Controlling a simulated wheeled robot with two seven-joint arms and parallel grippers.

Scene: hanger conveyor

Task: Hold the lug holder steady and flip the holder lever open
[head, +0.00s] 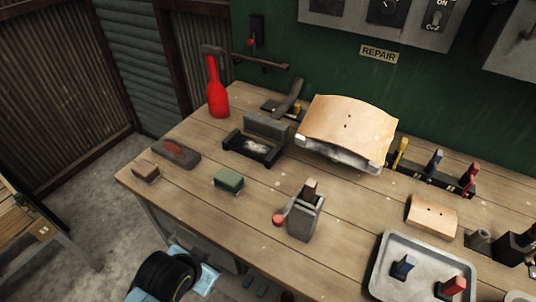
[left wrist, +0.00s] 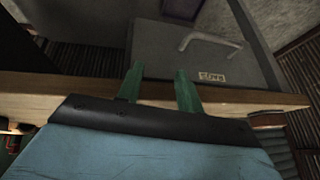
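A grey block-like holder (head: 305,218) stands upright near the front edge of the wooden workbench, with a brown piece in its top. I take it to be the lug holder. A lever with a red knob (head: 279,220) leans out from its left side, the knob low near the bench top. My left gripper (left wrist: 158,88) shows two green fingers spread apart with nothing between them in the left wrist view. It is away from the holder, which is not in that view. My right gripper is in neither view.
A tan curved part on a fixture (head: 347,127), a red bottle (head: 217,93), a green block (head: 229,180) and a grey tray (head: 376,283) with coloured pieces are on the bench (head: 190,222). Bench around the holder is mostly clear.

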